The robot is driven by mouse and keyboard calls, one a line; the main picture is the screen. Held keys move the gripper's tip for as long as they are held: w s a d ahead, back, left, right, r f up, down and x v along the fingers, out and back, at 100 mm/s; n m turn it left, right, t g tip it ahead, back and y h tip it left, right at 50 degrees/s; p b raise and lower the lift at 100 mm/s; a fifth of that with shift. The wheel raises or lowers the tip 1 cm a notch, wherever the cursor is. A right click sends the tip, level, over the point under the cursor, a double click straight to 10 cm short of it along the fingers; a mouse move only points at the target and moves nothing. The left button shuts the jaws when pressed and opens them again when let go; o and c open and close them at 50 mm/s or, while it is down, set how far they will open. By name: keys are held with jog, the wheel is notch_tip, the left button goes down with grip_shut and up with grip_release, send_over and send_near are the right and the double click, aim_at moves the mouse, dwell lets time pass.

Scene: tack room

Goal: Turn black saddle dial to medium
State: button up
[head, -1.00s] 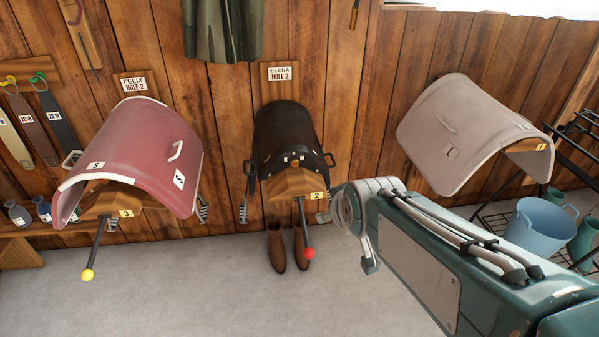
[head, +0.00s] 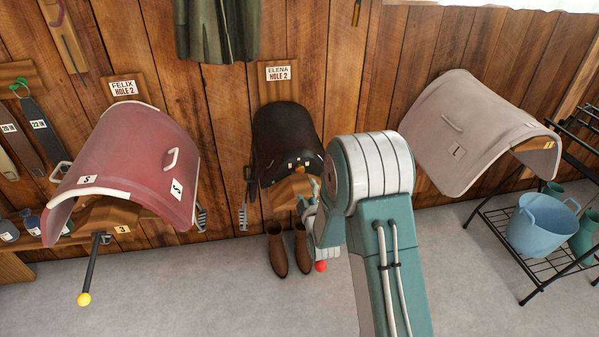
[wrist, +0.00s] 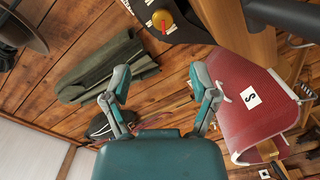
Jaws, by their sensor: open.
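The black saddle (head: 283,128) hangs on a wooden rack on the wall under a sign reading "ELENA HOLE 2". In the wrist view, a yellow dial (wrist: 161,20) with a red pointer sits on the black saddle panel (wrist: 185,30), with small white marks beside it too small to read. In the head view the dial is too small to make out clearly. My gripper (head: 312,200) is just in front of the saddle's lower front. In the wrist view my gripper (wrist: 162,84) is open and empty, its fingers apart, with the dial beyond the fingertips.
A red saddle (head: 133,158) hangs at left, above a yellow-tipped lever (head: 84,299). A pale saddle (head: 465,125) hangs at right. Brown boots (head: 277,250) stand below the black saddle. A blue tub (head: 540,225) sits on a black rack at right. The grey floor in front is clear.

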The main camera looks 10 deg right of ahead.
aim_at(300, 172)
jog(key=shift+f+t, duration=0.3)
jog(key=shift+f, duration=0.45)
jog(key=shift+w+d, duration=0.15)
jog(key=shift+w, duration=0.15)
jog(key=w, duration=1)
jog(key=shift+w, duration=0.1)
grip_shut()
